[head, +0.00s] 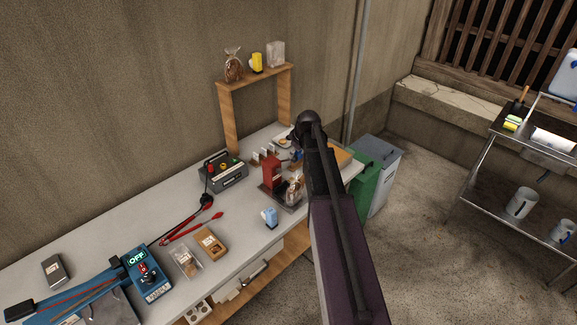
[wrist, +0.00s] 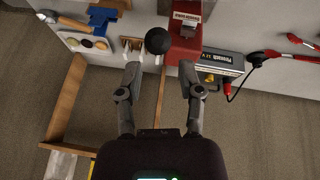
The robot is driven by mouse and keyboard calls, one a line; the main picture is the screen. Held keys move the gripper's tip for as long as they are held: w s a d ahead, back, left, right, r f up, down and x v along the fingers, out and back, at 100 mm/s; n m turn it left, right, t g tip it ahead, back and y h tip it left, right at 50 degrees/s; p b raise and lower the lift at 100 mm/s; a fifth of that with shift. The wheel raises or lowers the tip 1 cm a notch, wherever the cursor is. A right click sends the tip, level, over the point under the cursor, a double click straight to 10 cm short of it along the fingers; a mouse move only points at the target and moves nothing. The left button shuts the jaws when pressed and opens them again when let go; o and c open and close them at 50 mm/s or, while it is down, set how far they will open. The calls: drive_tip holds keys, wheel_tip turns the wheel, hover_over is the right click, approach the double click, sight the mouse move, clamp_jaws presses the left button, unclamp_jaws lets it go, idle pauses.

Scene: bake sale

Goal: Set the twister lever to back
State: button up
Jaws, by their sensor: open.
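The twister is a red box-shaped machine (head: 271,172) on a grey base, on the long table beside the shelf posts. It also shows at the top of the wrist view (wrist: 184,38), with a partly readable label. A round black knob (wrist: 158,40), which looks like the lever's end, stands at the red machine's left side there. My gripper (wrist: 160,72) is open and empty, its two fingers pointing towards the knob, which appears beyond the tips and between them. I cannot tell the lever's set position. In the head view my arm hides most of the gripper and the lever.
A filled bag (head: 294,188) stands against the twister's right side. A wooden shelf (head: 254,77) rises behind. Green and grey bins stand right of the table.

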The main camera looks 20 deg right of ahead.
drive_tip(key=shift+b+x, duration=2.95)
drive_tip(key=shift+x, duration=0.6)
drive_tip(key=shift+c, duration=0.2)
clamp_jaws()
